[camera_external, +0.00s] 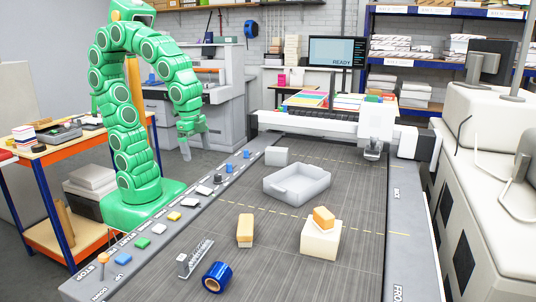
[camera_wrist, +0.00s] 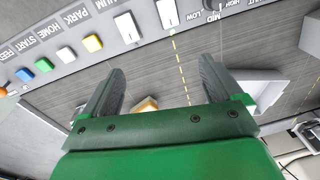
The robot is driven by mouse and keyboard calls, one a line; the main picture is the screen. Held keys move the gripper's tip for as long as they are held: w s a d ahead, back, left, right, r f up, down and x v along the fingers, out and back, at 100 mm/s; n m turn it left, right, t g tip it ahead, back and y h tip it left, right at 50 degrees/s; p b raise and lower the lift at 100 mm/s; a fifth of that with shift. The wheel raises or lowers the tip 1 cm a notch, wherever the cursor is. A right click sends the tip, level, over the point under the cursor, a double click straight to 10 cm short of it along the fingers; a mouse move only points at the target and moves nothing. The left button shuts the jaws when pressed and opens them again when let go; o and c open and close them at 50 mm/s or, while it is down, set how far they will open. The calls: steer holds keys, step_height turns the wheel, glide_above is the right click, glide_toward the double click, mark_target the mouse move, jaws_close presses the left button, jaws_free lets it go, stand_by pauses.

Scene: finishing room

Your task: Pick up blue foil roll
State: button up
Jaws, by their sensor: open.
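The blue foil roll (camera_external: 216,277) lies on its side on the grey machine bed at the front, in the external view. It has a shiny blue surface and a pale core at its end. I cannot make it out in the wrist view. My gripper (camera_external: 194,147) is raised above the control strip at the far left side of the bed, well away from the roll. In the wrist view my gripper (camera_wrist: 165,85) has its two grey fingers apart with nothing between the tips.
A grey tray (camera_external: 297,184) and small grey box (camera_external: 277,156) stand farther back. A button strip (camera_external: 150,243) runs along the left.

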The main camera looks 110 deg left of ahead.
steer(key=w+d, duration=0.2)
steer(key=w, duration=0.4)
steer(key=n+g+h, duration=0.1)
steer(key=n+h, duration=1.3)
steer(key=n, duration=0.7)
glide_above(218, 273)
steer(key=s+a, duration=0.1)
steer(key=a, duration=0.4)
step_height(218, 273, down, 9)
steer(key=shift+d+f, duration=0.15)
steer(key=shift+f, duration=1.15)
steer(key=shift+d+f, duration=0.15)
steer(key=shift+f, duration=1.1)
step_height(218, 273, down, 2)
steer(key=shift+f, duration=0.1)
steer(key=shift+x, duration=1.1)
steer(key=shift+d, duration=0.4)
